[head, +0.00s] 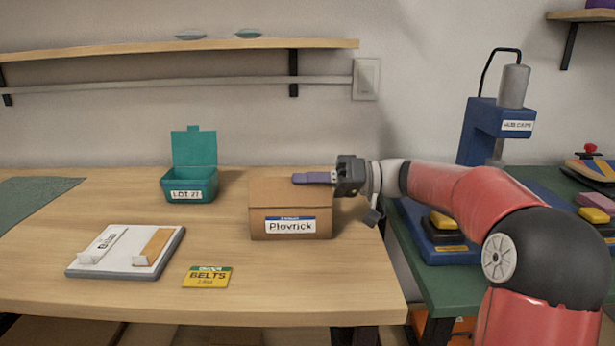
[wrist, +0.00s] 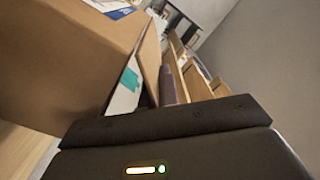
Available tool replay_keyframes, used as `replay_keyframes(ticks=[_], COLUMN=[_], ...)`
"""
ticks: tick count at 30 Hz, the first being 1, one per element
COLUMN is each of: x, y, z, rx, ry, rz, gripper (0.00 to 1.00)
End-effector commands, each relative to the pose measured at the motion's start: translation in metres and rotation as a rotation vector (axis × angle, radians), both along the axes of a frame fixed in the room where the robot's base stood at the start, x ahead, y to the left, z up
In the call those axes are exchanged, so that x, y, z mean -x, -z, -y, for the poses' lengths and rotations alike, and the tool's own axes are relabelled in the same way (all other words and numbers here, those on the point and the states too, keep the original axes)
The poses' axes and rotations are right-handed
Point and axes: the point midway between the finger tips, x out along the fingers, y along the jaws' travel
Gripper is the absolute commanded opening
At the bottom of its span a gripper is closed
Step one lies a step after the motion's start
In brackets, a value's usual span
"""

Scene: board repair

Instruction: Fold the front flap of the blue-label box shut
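The blue-label box (head: 285,190) is brown cardboard and stands on the wooden table, its blue-and-white label (head: 291,225) reading "Plovrick" on the front. Its top looks covered in the head view; I cannot tell the exact angle of the front flap. The box (wrist: 60,60) also fills the left of the wrist view, with the label partly in view at the top. My gripper (head: 313,178) is at the box's upper right, its purple fingers together and pointing left over the top. The fingers also show in the wrist view (wrist: 169,86), beside the cardboard. I cannot tell whether they touch it.
A teal open-lidded bin (head: 188,184) stands left of the box. A white tray (head: 125,251) and a yellow "BELTS" card (head: 207,277) lie in front. A green bench (head: 440,285) with a blue press (head: 490,130) is at right. The table's front is mostly clear.

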Motion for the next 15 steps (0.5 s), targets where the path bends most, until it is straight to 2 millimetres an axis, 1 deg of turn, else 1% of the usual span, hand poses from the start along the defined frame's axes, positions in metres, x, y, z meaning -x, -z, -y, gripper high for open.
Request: replay_keyframes(ticks=[6, 15], x=[-0.006, -0.01], y=[0.005, 0.012], z=[0.0, 0.0], rx=[-0.002, -0.004], ry=[-0.001, -0.001], rz=[-0.156, -0.294], gripper=[0.0, 0.0])
